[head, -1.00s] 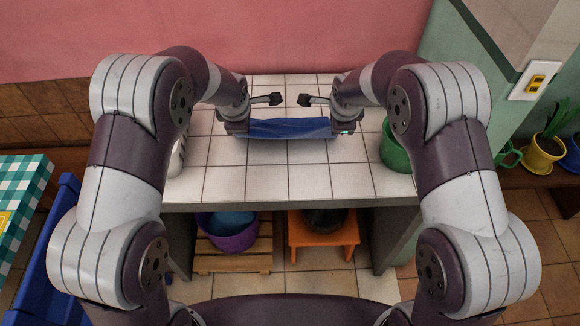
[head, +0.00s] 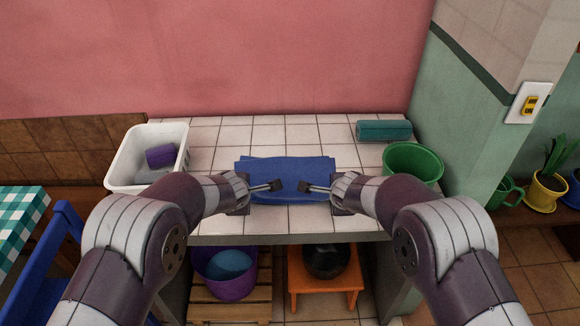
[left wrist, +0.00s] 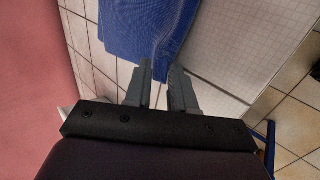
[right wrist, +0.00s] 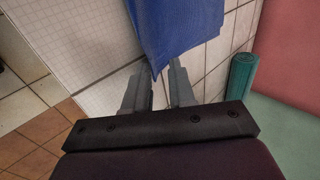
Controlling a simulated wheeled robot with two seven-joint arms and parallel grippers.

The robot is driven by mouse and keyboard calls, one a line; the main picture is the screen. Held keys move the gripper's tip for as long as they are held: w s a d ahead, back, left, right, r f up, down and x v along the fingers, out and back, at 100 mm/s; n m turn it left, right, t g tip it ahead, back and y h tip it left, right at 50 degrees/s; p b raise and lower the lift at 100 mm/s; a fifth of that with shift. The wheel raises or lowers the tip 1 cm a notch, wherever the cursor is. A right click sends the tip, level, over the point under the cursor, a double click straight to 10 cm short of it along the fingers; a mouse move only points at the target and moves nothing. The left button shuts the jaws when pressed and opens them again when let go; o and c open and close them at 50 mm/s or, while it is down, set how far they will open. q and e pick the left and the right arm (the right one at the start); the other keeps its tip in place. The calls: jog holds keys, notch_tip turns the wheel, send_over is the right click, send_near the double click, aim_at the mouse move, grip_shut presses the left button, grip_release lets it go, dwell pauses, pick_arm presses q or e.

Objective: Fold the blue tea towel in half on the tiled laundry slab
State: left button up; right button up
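The blue tea towel (head: 285,170) lies as a wide band across the middle of the tiled laundry slab (head: 212,160); how its layers lie is hard to tell. My left gripper (head: 278,186) and right gripper (head: 304,186) point inward over its front part. In the left wrist view the towel (left wrist: 145,30) narrows to a corner between the fingertips (left wrist: 160,70), which look shut on it. In the right wrist view the towel (right wrist: 175,25) narrows likewise between the fingertips (right wrist: 160,70). The very contact is small and dark.
A white basket (head: 118,170) with a purple item (head: 160,155) stands on the slab at left. A teal roll (head: 384,131) and a green tub (head: 413,163) are at right. Below are a purple bucket (head: 228,285) and an orange stool (head: 325,290). Tiles behind the towel are clear.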

pick_arm(q)
jog(key=shift+o, duration=1.4)
pick_arm(e)
jog(key=shift+o, duration=1.4)
pick_arm(q)
jog(key=r, duration=0.2)
jog(key=shift+s+r, duration=0.3)
jog(key=shift+s, duration=0.1)
pick_arm(e)
jog(key=r, duration=0.2)
jog(key=shift+s+r, duration=0.3)
jog(key=shift+s, duration=0.1)
pick_arm(q)
jog(key=v, duration=0.8)
pick_arm(e)
jog(key=v, duration=0.8)
pick_arm(q)
jog(key=shift+r, duration=0.15)
pick_arm(e)
jog(key=shift+r, duration=0.15)
